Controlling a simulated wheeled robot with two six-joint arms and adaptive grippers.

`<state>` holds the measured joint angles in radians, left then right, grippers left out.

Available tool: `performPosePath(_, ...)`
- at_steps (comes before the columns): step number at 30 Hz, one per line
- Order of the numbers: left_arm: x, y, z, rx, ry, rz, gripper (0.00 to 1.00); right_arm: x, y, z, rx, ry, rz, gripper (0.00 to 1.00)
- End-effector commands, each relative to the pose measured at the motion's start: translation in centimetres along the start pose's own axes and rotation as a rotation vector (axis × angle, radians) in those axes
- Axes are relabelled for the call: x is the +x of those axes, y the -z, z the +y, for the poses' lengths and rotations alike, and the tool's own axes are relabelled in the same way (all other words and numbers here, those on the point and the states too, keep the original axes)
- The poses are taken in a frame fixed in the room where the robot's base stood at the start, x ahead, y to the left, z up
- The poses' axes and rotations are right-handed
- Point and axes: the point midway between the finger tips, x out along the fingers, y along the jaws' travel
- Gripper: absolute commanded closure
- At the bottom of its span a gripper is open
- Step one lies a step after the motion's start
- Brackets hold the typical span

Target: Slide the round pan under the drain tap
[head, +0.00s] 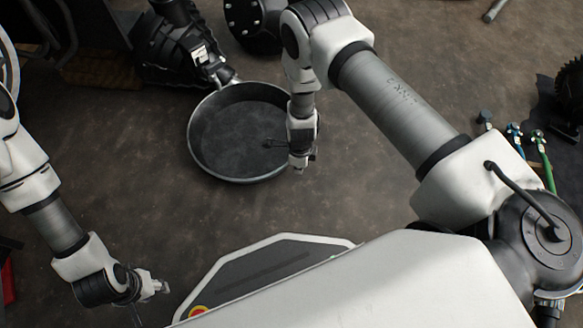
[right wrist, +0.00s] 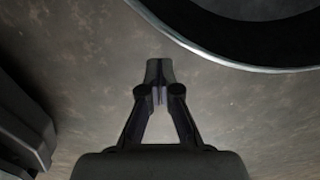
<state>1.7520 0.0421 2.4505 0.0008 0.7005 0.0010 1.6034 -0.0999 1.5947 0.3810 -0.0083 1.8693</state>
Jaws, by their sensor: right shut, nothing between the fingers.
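The round pan (head: 225,135) is dark with a pale metal rim and lies on the floor. Its rim also shows at the upper right of the right wrist view (right wrist: 215,59). The drain tap (head: 215,70), a small metallic fitting on a dark housing, is at the pan's far edge and overlaps the far rim in the picture. My right gripper (head: 301,164) is at the pan's right side, pointing down. In the right wrist view its fingertips (right wrist: 160,82) are together and empty, apart from the rim. My left gripper (head: 160,287) is at lower left, away from the pan; its opening is unclear.
Dark machine parts (head: 170,40) stand at the top left, behind the pan. Several small tools or valves with green and blue parts (head: 540,145) lie at the right. A metal rod (head: 494,11) lies at the top right. The brown floor left of the pan is clear.

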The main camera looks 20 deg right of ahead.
Motion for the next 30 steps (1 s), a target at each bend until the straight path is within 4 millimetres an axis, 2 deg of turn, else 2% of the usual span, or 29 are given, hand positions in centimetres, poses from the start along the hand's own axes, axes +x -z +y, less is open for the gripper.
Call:
performPosePath(1, -1.3, 0.0, 0.0, 0.002, 0.000, -0.001, 0.60, -1.3, 0.0, 0.0, 0.001, 0.000, 0.000, 1.00)
performPosePath(18, -7.6, -0.1, 0.1, 0.004, 0.000, -0.002, 0.60, -7.8, 0.0, 0.0, 0.001, -0.001, 0.000, 1.00)
performPosePath(30, -7.6, -0.1, 0.1, 0.004, 0.000, -0.002, 0.60, -7.8, 0.0, 0.0, 0.000, -0.001, 0.000, 1.00)
